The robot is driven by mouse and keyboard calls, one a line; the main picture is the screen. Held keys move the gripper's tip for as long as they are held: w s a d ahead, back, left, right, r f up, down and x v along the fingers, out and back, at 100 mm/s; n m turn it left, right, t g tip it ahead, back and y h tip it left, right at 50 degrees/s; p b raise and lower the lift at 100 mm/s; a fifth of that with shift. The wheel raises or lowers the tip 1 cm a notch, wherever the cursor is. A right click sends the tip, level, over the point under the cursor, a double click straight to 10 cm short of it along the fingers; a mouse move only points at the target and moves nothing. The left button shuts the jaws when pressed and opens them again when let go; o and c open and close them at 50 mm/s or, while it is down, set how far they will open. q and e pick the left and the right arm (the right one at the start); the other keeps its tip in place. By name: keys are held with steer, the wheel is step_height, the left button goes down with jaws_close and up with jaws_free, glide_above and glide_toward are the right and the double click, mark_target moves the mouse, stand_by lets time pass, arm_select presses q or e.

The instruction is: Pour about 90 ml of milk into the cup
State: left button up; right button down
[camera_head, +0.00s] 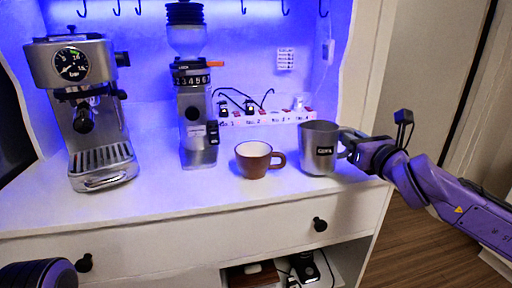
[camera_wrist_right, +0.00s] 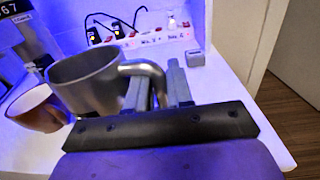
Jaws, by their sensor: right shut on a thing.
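A brown cup (camera_head: 253,160) with a white inside stands upright on the white counter, its handle to the right. A steel milk pitcher (camera_head: 319,150) is upright just right of the cup, its handle toward my right arm. My right gripper (camera_head: 352,146) is shut on the pitcher's handle. In the right wrist view the fingers (camera_wrist_right: 158,92) close around the handle of the pitcher (camera_wrist_right: 92,88), and the cup (camera_wrist_right: 36,108) shows at the left behind it. I cannot see the milk inside. My left gripper is not seen; only a purple part of my left arm shows at bottom left.
An espresso machine (camera_head: 85,110) stands at the left and a coffee grinder (camera_head: 194,100) stands left of the cup. A power strip (camera_head: 262,117) with plugs and cables runs along the back. The counter's front strip (camera_head: 200,212) is clear. Hooks hang above.

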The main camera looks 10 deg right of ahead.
steer(key=shift+w+a+r+p, duration=0.1)
steer(key=shift+a+r+p, duration=0.05)
steer(key=shift+r+p, duration=0.2)
steer(key=a+r+n+p, duration=0.1)
steer(key=r+n+p, duration=0.1)
steer(key=p, duration=0.2)
steer(key=a+r+n+p, duration=0.1)
steer(key=a+n+p, duration=0.1)
steer(key=p, duration=0.2)
steer(key=shift+r+g+p, duration=0.4)
steer(key=a+r+n+p, duration=0.1)
steer(key=p, duration=0.1)
steer(key=a+r+n+p, duration=0.1)
steer(key=p, duration=0.1)
steer(key=a+r+n+h+p, duration=0.1)
steer(key=a+p, duration=0.1)
steer(key=p, duration=0.1)
steer(key=shift+w+a+g, duration=0.1)
steer(key=shift+w+g, duration=0.2)
steer(key=shift+w, duration=0.05)
steer(key=shift+r, duration=0.15)
